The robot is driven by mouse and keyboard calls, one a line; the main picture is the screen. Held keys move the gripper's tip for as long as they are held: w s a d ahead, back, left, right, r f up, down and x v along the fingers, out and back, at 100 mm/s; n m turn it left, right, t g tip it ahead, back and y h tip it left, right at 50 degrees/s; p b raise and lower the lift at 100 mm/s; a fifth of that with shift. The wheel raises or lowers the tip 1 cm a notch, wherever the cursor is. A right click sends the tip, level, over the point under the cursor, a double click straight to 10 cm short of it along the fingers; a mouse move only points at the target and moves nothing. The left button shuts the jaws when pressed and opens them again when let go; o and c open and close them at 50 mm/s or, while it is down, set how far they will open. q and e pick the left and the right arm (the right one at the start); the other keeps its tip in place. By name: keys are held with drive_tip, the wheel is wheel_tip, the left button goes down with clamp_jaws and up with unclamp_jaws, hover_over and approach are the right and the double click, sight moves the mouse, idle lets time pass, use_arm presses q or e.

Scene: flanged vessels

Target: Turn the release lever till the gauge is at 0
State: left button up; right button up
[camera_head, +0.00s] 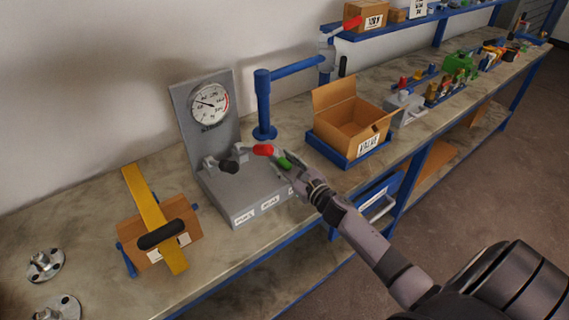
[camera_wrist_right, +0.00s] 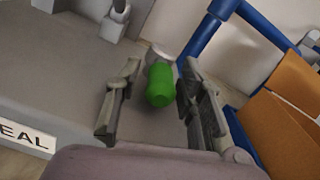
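A grey test stand (camera_head: 222,185) has an upright panel with a round white gauge (camera_head: 209,104); its needle points to the upper left, off the scale's exact reading I can make out. On the stand's base are a black-knobbed handle (camera_head: 229,167), a red-gripped lever (camera_head: 263,150) and a green-gripped lever (camera_head: 285,162). Which one is labelled release is too small to read. My right gripper (camera_head: 291,172) is at the green grip. In the right wrist view the green grip (camera_wrist_right: 160,85) stands between my two open fingers, closer to the right one. My left gripper is not in view.
A blue post with an arm (camera_head: 263,105) stands just behind the levers. An open cardboard box (camera_head: 352,125) sits in a blue tray to the right. Flanges (camera_head: 45,264) lie at far left.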

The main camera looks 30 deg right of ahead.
clamp_jaws()
idle(0.6)
